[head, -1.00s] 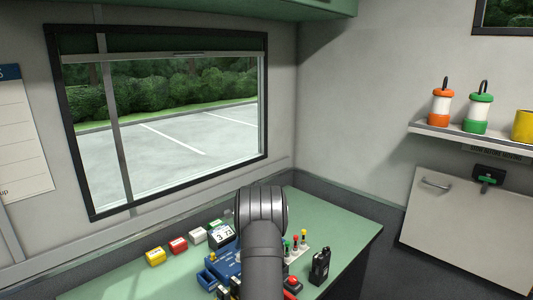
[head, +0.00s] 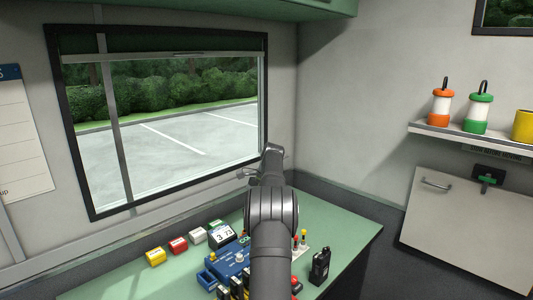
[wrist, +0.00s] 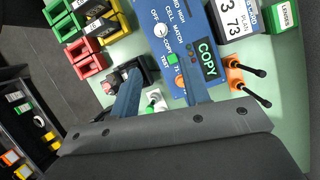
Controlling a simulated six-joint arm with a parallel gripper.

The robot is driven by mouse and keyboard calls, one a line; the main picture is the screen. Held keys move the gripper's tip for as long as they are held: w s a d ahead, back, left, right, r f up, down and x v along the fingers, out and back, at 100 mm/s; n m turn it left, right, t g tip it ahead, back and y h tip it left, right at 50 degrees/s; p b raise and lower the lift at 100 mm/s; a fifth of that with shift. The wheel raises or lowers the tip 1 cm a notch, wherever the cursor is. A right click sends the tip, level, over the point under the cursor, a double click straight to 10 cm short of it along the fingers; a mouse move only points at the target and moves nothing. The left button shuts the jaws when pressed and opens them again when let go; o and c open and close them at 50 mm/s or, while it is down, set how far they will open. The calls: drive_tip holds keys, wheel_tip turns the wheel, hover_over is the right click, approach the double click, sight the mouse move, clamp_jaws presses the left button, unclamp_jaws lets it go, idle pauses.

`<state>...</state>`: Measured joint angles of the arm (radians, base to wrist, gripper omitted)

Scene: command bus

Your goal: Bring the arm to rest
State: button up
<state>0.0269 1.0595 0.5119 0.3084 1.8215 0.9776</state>
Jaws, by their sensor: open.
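My gripper shows in the wrist view (wrist: 160,66) with two blue-grey fingers spread apart and nothing between them. The fingers overlie a blue console (wrist: 190,60), which has a white dial and a panel marked COPY. In the head view my arm rises over the green table (head: 345,235), and its far end stands in front of the window's lower right corner. The blue console (head: 232,264) also shows there, partly hidden by my arm.
A black radio (head: 320,266) stands at the right. Lanterns (head: 440,106) stand on a wall shelf (head: 465,139). The table's right end is clear.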

sight(239, 255)
drive_tip(key=x, duration=1.6)
drive_tip(key=n, duration=0.2)
drive_tip(key=shift+a+f+n+g+h, duration=0.1)
drive_tip(key=shift+a+n+g+h, duration=0.05)
drive_tip(key=shift+n+g+h, duration=0.25)
drive_tip(key=n+h, duration=0.1)
drive_tip(key=n, duration=0.3)
drive_tip(key=shift+w+a+n+g+h, duration=0.15)
drive_tip(key=shift+n+g+h, duration=0.25)
drive_tip(key=n+h, duration=0.1)
drive_tip(key=n, duration=0.2)
drive_tip(key=shift+a+n, duration=0.15)
drive_tip(key=shift+n, duration=0.15)
drive_tip(key=n+h, duration=0.2)
drive_tip(key=n, duration=0.2)
drive_tip(key=shift+a, duration=0.15)
